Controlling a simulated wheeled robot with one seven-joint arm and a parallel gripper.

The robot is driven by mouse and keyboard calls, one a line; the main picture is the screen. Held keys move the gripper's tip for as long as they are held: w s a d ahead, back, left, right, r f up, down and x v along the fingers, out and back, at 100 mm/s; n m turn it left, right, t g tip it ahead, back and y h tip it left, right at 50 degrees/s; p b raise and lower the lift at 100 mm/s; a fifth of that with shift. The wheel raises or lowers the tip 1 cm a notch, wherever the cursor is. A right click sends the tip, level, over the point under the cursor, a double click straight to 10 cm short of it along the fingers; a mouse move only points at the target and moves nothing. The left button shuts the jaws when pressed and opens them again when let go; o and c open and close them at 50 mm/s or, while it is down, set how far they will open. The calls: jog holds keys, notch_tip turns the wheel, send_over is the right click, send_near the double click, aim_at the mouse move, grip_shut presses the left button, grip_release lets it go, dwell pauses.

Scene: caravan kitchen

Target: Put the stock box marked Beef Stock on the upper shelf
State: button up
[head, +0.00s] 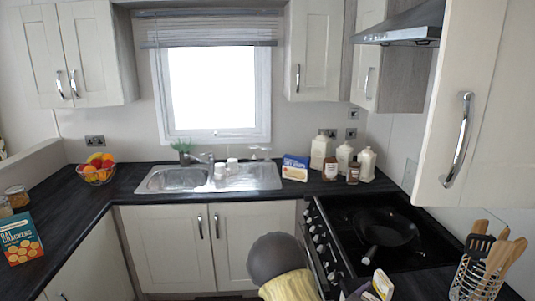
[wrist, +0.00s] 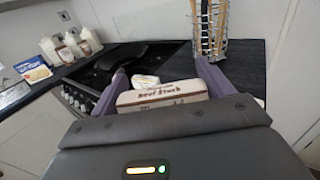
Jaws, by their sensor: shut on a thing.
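The stock box (wrist: 162,97), a pale box with dark "Beef Stock" lettering, is between the two purple fingers of my gripper (wrist: 161,70) in the wrist view. My gripper is shut on it. The lower part of the box is hidden behind the gripper body. No open upper shelf shows in either view; the wall cupboards (head: 85,50) that I see have closed doors.
A stove with a black pan (head: 383,230) is at the right, beside a wire utensil holder (head: 478,277). Bottles (head: 343,158) and a blue-and-white box (head: 295,168) stand at the back. A cupboard door (head: 462,100) juts in at upper right.

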jog(key=s+a+f+n+t+y+b, duration=0.1)
jog(key=a+f+n+y, duration=0.4)
jog(key=f, duration=0.8)
jog(key=s+a+f+n+t+y+b, duration=0.1)
jog(key=a+f+n+t+y+b, duration=0.3)
jog(key=a+f+y, duration=0.5)
notch_tip(320, 180, down, 5)
jog(key=shift+s+a+f+n+t+b, duration=0.1)
jog(key=shift+s+a+n+t+b, duration=0.25)
jog(key=shift+a+n+t, duration=0.55)
jog(key=shift+d, duration=0.1)
dwell(1.2)
jog(key=w+r, duration=0.4)
jog(key=r, duration=0.1)
jog(key=shift+w+r, duration=0.2)
jog(key=shift+r, duration=0.05)
jog(key=shift+d+m, duration=0.15)
jog(key=shift+m, duration=0.15)
dwell(0.4)
